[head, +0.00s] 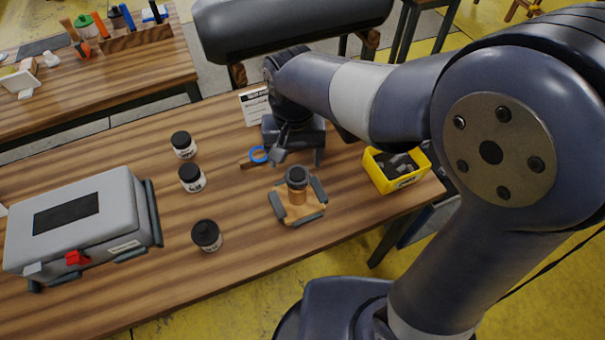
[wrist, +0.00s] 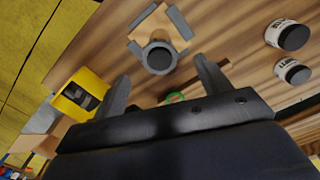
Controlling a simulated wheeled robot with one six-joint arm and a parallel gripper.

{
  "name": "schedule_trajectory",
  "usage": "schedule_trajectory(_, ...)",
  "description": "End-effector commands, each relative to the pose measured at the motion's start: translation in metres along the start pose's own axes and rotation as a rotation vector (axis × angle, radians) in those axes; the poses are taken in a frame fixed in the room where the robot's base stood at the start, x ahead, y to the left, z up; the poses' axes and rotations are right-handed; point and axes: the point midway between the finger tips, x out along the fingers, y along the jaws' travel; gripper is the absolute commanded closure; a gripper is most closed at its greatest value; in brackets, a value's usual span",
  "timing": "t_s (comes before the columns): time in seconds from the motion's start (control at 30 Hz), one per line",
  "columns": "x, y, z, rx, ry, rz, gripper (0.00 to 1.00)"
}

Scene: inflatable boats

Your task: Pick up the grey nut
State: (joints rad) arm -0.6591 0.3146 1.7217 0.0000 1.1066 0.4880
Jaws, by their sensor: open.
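A dark grey round piece (head: 297,174) stands upright on a tan fixture (head: 301,213) with grey edge pieces, on the wooden table. It looks like the grey nut, though I cannot make out its shape surely. In the wrist view the dark round piece (wrist: 160,55) shows from above, on the tan fixture (wrist: 150,28). My gripper (head: 299,158) is open and empty, just behind the piece in the head view. In the wrist view its two fingers (wrist: 161,72) are wide apart, one to each side below the piece. I cannot tell the height gap.
A yellow bin (head: 379,181) with grey parts stands to the right. Several dark-lidded jars (head: 191,178) stand left of the fixture. A grey case (head: 82,221) fills the left.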

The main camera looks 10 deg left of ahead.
Motion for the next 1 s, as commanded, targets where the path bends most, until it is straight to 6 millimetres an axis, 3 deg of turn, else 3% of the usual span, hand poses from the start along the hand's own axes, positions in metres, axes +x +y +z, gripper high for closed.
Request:
schedule_trajectory(0.6,0.064,0.004,-0.010,0.001,-0.001,0.001,0.28)
schedule_trajectory(0.87,0.068,0.004,-0.010,0.001,0.002,-0.001,0.28)
schedule_trajectory(1.0,0.068,0.004,-0.010,0.001,0.001,-0.001,0.37)
